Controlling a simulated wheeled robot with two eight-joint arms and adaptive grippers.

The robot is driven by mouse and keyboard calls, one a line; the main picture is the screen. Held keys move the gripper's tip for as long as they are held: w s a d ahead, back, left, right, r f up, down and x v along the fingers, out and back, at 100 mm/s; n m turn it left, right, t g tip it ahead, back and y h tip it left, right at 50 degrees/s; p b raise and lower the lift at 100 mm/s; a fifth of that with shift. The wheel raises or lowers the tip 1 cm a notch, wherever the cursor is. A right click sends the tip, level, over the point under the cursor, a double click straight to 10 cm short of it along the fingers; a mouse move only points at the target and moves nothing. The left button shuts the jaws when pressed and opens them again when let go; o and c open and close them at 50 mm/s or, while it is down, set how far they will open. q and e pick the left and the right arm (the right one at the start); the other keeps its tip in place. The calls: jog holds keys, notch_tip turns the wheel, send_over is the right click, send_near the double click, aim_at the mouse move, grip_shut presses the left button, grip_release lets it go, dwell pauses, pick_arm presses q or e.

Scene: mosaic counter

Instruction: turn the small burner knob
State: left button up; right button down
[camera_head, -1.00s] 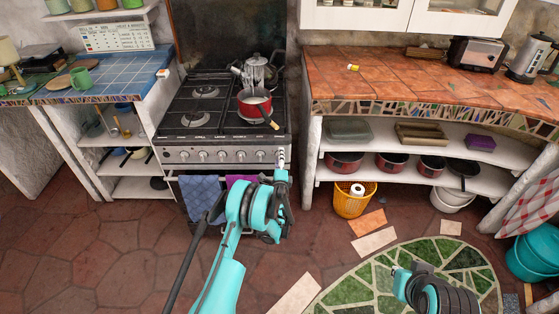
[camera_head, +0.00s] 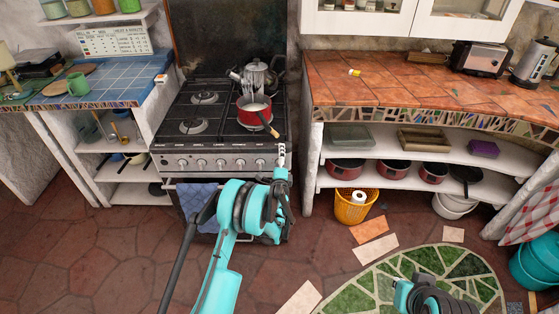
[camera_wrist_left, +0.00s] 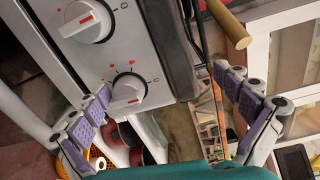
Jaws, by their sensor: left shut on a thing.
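The stove's front panel (camera_head: 230,158) carries a row of white knobs. In the left wrist view, one knob (camera_wrist_left: 127,93) with a red mark lies between the fingers of my left gripper (camera_wrist_left: 165,105), closer to the left finger. Another knob (camera_wrist_left: 87,20) shows above it. In the head view, my left gripper (camera_head: 282,152) is at the right end of the panel and hides what is behind it. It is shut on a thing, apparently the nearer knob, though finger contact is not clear. My right gripper (camera_head: 400,286) is low at the right, away from the stove; its fingers are unclear.
A red pot (camera_head: 252,112) stands on the hob with its handle reaching over the front, above my left gripper. A metal kettle (camera_head: 262,77) is behind it. A blue cloth (camera_head: 197,198) hangs from the oven rail. The tiled counter (camera_head: 400,95) is at right.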

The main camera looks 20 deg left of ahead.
pick_arm(q)
jog(key=shift+s+d+r, duration=0.15)
jog(key=shift+s+r, duration=0.1)
jog(key=shift+r, duration=0.45)
jog(key=shift+s+d, duration=0.2)
jog(key=shift+s, duration=0.35)
jog(key=s+r, duration=0.1)
jog(key=s+d+r, duration=0.1)
jog(key=s, duration=0.1)
jog(key=s+r, duration=0.1)
jog(key=s, duration=0.1)
jog(key=shift+s+d+r, duration=0.1)
jog(key=shift+d, duration=0.3)
jog(key=c, duration=0.6)
jog(key=s, duration=0.1)
jog(key=s+f, duration=0.1)
jog(key=s, duration=0.1)
jog(key=shift+s+d+f+b, duration=0.3)
jog(key=shift+s, duration=0.1)
pick_arm(e)
jog(key=shift+s+d+r, duration=0.15)
jog(key=shift+s+r, duration=0.05)
jog(key=shift+s, duration=0.35)
jog(key=shift+s+d+r, duration=0.15)
jog(key=shift+s+r, duration=0.05)
jog(key=shift+s, duration=0.35)
